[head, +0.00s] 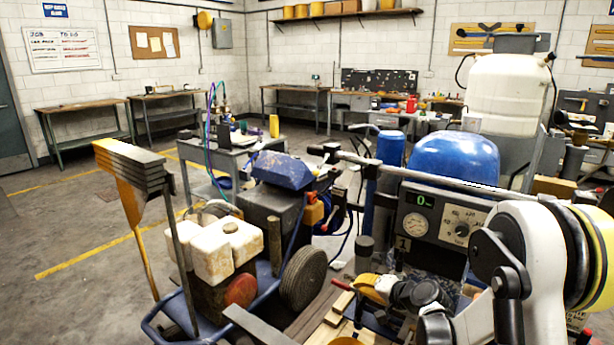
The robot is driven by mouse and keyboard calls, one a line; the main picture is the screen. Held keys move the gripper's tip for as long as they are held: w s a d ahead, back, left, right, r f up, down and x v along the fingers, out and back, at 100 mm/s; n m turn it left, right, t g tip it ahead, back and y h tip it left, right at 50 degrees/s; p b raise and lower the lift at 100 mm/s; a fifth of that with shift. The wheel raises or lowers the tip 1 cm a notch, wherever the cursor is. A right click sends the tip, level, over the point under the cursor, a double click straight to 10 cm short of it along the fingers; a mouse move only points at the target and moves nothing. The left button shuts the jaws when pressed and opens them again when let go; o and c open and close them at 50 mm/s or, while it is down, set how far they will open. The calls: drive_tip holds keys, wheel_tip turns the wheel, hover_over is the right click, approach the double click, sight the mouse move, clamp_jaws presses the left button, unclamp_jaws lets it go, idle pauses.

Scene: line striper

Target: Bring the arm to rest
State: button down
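My arm (545,255) fills the lower right of the head view. It is a thick white link with yellow and black bands, bent and running down out of the bottom edge. A black jointed part of mine (503,270) shows in front of the white link. Smaller white and black parts (425,293) show lower left of it, above a cluttered surface; I cannot tell whether they belong to my wrist. No fingertips can be made out, so neither the gripper's opening nor anything held can be told.
A line striper (285,265) with a blue frame, white containers and wheels stands close in front. A blue-domed machine with a gauge panel (440,222) stands close to my arm. A white tank (508,92) is behind it. Workbenches (80,106) line the walls. Open floor (70,215) lies at left.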

drive_tip(key=s+a+r+n+g+h, duration=0.1)
drive_tip(key=s+r+n+g+h, duration=0.15)
drive_tip(key=s+r, duration=1.1)
drive_tip(key=s+d+n+h, duration=0.1)
drive_tip(key=s+h, duration=0.1)
drive_tip(key=s, duration=0.9)
drive_tip(key=s+d+n+h, duration=0.1)
drive_tip(key=s+d+n, duration=0.1)
drive_tip(key=s, duration=0.9)
drive_tip(key=shift+s+d+r+g+h, duration=0.2)
drive_tip(key=shift+d+r+g+h, duration=0.15)
drive_tip(key=shift+g, duration=0.1)
